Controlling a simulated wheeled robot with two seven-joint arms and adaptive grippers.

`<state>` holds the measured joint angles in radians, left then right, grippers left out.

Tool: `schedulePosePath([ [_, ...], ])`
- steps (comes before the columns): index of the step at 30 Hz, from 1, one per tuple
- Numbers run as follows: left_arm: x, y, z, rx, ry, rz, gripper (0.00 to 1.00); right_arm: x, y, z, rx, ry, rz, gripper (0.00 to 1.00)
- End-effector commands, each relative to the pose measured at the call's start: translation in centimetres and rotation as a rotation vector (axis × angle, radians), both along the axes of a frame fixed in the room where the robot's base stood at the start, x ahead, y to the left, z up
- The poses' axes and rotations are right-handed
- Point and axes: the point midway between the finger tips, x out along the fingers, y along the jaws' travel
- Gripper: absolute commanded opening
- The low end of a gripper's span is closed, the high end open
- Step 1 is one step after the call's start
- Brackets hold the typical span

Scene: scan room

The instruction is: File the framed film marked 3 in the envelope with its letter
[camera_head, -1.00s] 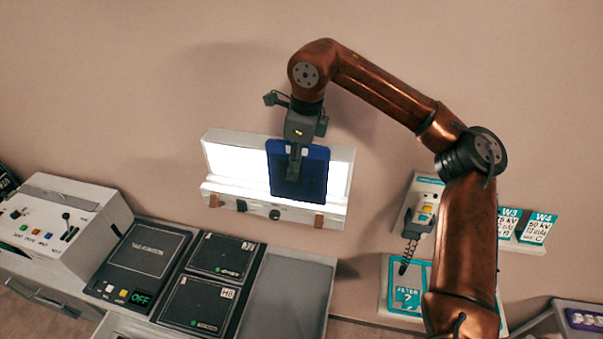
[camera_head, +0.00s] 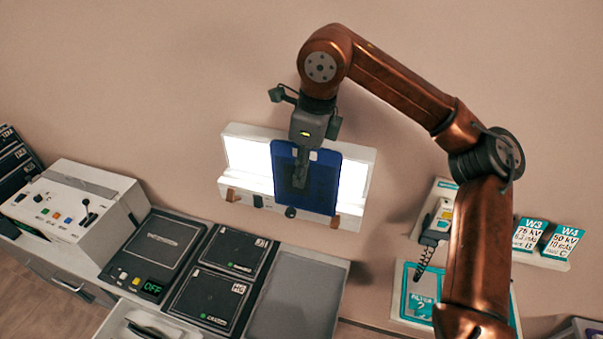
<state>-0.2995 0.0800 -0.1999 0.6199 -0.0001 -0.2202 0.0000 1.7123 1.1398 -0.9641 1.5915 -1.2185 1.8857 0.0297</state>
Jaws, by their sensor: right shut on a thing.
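A dark blue framed film (camera_head: 324,189) hangs upright from my right gripper (camera_head: 301,172). The gripper is shut on its upper edge and holds it in front of the lit white lightbox (camera_head: 248,157) on the wall. A faint darker shape shows in the film, but I cannot read a mark on it. Whether the film touches the lightbox ledge I cannot tell. No envelope can be made out for sure. My left gripper is not in view.
Below lie a black panel reading OFF (camera_head: 160,252), two black cassettes (camera_head: 236,251) and a bare grey tray (camera_head: 297,295). A control console (camera_head: 70,208) stands at left. Teal cards W3 (camera_head: 530,235) and W4 (camera_head: 562,241) and a teal filter panel (camera_head: 418,306) are at right.

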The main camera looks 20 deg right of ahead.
Motion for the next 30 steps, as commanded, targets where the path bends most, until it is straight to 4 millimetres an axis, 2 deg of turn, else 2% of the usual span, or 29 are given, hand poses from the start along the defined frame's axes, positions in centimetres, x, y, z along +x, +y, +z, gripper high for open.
schedulePosePath([
  [6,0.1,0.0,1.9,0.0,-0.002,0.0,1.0,0.0,0.0,2.1,0.0,-0.001,0.0,0.0],
  [30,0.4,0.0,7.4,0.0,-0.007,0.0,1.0,0.0,0.0,8.1,0.001,-0.001,0.001,0.0],
])
